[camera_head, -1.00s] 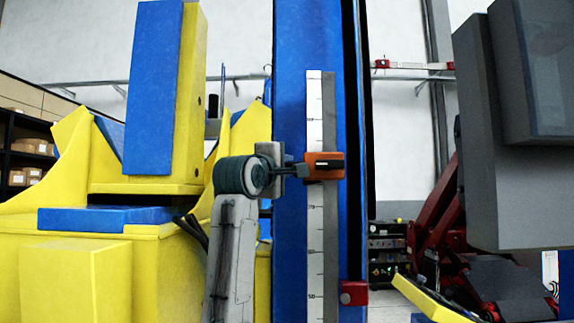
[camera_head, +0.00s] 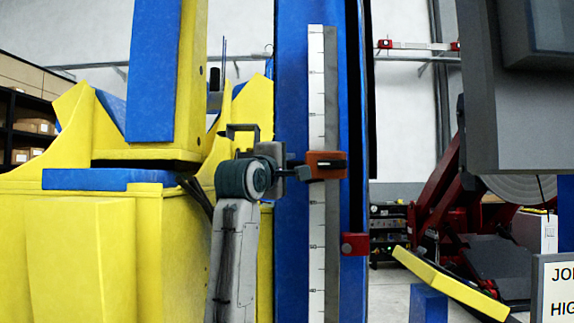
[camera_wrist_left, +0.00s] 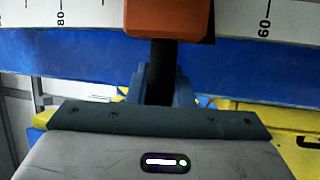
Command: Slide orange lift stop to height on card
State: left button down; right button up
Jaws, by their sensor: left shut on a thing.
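The orange lift stop (camera_head: 326,172) sits on the grey rail beside a white printed scale (camera_head: 317,100) on the blue column. My left gripper (camera_head: 312,164) reaches it from the left and is shut on it. In the left wrist view the orange stop (camera_wrist_left: 168,18) is at the top, between the 80 and 60 marks of the scale; the exact reading is hidden. My right gripper is not in view.
A red block (camera_head: 354,244) sits on the column's right side, below the orange stop. A big yellow and blue positioner (camera_head: 110,240) fills the left. A grey box (camera_head: 480,100) hangs at the right. The scale below the stop is unobstructed.

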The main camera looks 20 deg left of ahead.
pick_arm(q)
jog(key=c, duration=1.3)
grip_release()
jog(key=shift+d, duration=0.15)
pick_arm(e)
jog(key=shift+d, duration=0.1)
pick_arm(q)
jog(key=shift+s+f, duration=0.1)
jog(key=shift+s, duration=0.15)
jog(key=b+v, duration=0.4)
jog(key=v, duration=0.6)
jog(key=shift+s, duration=0.2)
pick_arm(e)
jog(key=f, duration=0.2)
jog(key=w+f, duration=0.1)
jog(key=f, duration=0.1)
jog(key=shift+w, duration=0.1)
